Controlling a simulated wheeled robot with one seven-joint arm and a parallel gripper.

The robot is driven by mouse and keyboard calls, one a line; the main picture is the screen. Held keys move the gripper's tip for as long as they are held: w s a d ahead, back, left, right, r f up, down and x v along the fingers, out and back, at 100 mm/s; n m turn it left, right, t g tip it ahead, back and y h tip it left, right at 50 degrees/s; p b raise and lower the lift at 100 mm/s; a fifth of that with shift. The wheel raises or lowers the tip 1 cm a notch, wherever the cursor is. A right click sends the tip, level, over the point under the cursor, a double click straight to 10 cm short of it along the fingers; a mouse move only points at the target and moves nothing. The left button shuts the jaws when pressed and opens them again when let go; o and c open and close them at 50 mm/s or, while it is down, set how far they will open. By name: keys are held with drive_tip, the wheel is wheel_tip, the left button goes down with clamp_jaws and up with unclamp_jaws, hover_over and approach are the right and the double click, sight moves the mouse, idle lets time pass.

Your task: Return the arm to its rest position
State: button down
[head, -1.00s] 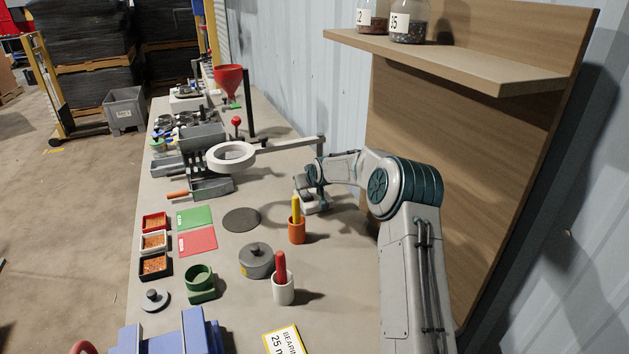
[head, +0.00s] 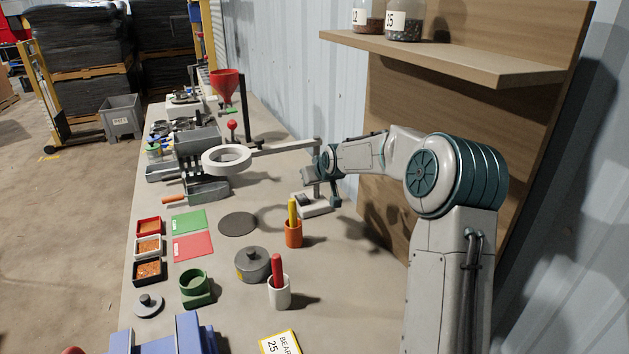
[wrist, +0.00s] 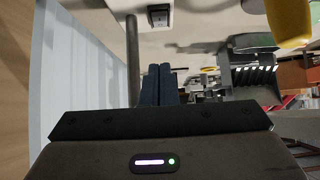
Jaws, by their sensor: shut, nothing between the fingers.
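My gripper (head: 335,197) is at the end of my arm, raised above the back of the bench near the wall. In the wrist view its two dark fingers (wrist: 158,86) are together with nothing between them. In the head view it hangs near the grey post and the small white-and-black block (head: 313,205) on the bench, apart from the cups. That block may be the small dark-topped box (wrist: 160,17) in the wrist view. The orange cup with a yellow handle (head: 293,231) stands in front of it.
A wooden shelf (head: 440,55) with jars is at the right, close to my arm. A white ring (head: 227,158) on a long grey bar is left of the gripper. A white cup with a red handle (head: 279,291), a grey lidded pot (head: 253,264) and small trays (head: 148,247) stand on the bench.

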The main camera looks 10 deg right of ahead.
drive_tip(key=s+a+m+g+h, duration=0.1)
drive_tip(key=s+g, duration=0.2)
drive_tip(key=s, duration=2)
drive_tip(key=s+a+r+m+g, duration=0.1)
drive_tip(key=s+g, duration=0.2)
drive_tip(key=s, duration=2)
drive_tip(key=shift+a+r+g+h, duration=0.25)
drive_tip(key=shift+a+g+h, duration=0.05)
drive_tip(key=shift+h, duration=0.1)
